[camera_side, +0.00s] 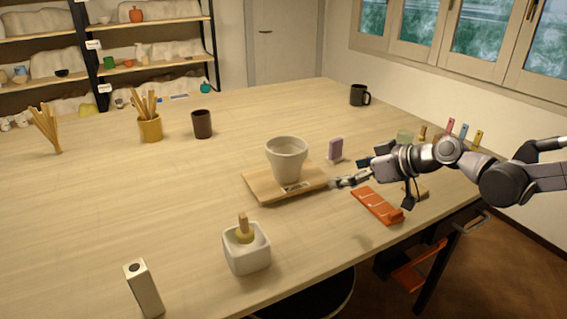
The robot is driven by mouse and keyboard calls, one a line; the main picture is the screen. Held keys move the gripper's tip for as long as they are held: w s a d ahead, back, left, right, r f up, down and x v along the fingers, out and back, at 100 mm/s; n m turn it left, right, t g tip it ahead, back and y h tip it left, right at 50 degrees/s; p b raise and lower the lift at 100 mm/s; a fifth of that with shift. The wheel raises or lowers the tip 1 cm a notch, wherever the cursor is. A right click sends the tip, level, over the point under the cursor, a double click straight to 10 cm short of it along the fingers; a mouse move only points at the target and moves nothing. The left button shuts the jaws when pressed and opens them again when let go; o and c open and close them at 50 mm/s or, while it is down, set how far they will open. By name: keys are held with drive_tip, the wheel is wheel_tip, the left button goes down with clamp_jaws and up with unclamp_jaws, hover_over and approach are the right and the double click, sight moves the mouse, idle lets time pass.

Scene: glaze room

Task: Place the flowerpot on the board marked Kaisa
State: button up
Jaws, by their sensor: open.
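A pale grey-white flowerpot (286,160) stands upright on a light wooden board (265,190) near the middle of the table. A small label (295,187) lies at the board's front edge, but its writing is too small to read. My gripper (338,183) is open and empty, just right of the board and low near its right edge. It is apart from the pot. I cannot tell whether its fingertips touch the board.
A white square mortar (246,254) with a pestle is in front. A dark cup (202,124) and brush pot (150,127) stand behind left.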

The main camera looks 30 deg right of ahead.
drive_tip(key=s+d+f+m+g+h, duration=0.1)
drive_tip(key=s+d+f+h, duration=0.1)
drive_tip(key=s, duration=0.7)
drive_tip(key=s+d+f+m+g+h, duration=0.2)
drive_tip(key=s+d, duration=0.2)
drive_tip(key=s, duration=0.5)
drive_tip(key=shift+s+m+g, duration=0.3)
